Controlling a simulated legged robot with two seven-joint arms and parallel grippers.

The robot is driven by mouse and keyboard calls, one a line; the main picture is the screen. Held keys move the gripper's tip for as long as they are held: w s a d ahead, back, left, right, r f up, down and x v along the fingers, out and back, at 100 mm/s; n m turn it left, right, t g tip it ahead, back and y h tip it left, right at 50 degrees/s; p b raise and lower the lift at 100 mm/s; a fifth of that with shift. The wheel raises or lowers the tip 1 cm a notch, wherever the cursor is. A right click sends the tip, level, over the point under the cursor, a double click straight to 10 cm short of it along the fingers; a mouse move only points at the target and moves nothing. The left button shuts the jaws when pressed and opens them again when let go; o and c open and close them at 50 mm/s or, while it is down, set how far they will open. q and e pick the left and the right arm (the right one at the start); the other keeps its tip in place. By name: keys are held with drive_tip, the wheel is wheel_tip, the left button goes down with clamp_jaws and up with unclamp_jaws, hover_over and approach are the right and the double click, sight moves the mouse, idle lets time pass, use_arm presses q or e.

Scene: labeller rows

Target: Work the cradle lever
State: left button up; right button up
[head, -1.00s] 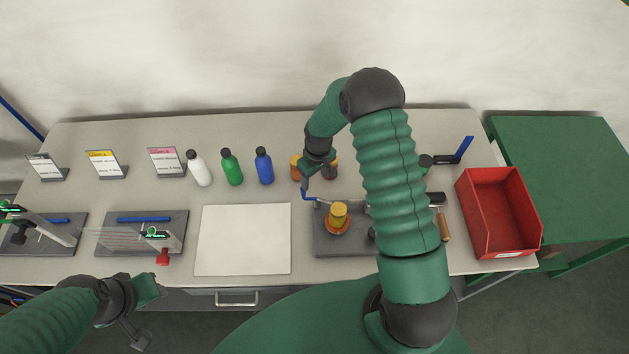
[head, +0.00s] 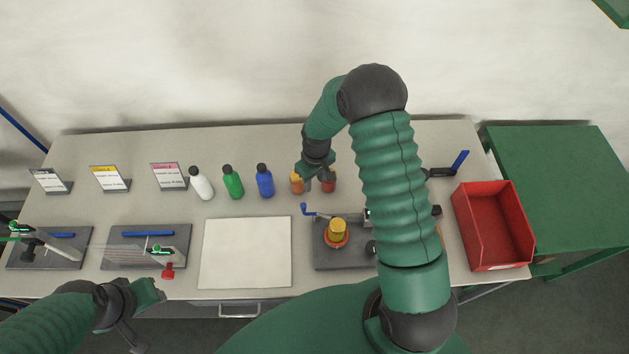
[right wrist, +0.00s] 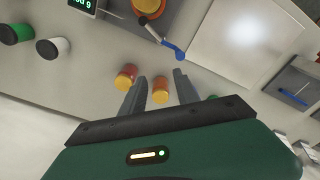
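The cradle is a dark grey base plate (head: 326,258) at the front right of the bench. An orange ring on it holds a yellow-orange jar (head: 337,229) upright. The lever (head: 307,210), with a blue handle, sticks out at the plate's back left corner; it also shows in the right wrist view (right wrist: 173,49). My right gripper (right wrist: 158,82) is open, its fingers apart from the lever. In the head view it hangs behind the lever, by the small amber and red jars. My left gripper (head: 148,296) is at the front left bench edge, away from the cradle; its fingers are unclear.
An amber jar (head: 296,182) and a red jar (head: 329,181) stand close by my right gripper. White, green and blue bottles (head: 264,181) stand left of them. A white mat (head: 245,252) lies left of the cradle. A red bin (head: 492,225) stands at right.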

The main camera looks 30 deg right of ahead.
wheel_tip(320, 180, up, 8)
drive_tip(key=p, duration=0.4)
drive_tip(key=shift+d+f+p, duration=0.15)
drive_tip(key=shift+d+p, duration=0.05)
drive_tip(key=shift+p, duration=0.1)
drive_tip(key=shift+d, duration=0.2)
wheel_tip(320, 180, up, 17)
drive_tip(key=s+b, duration=0.1)
drive_tip(key=b, duration=0.5)
drive_tip(key=shift+f, duration=0.2)
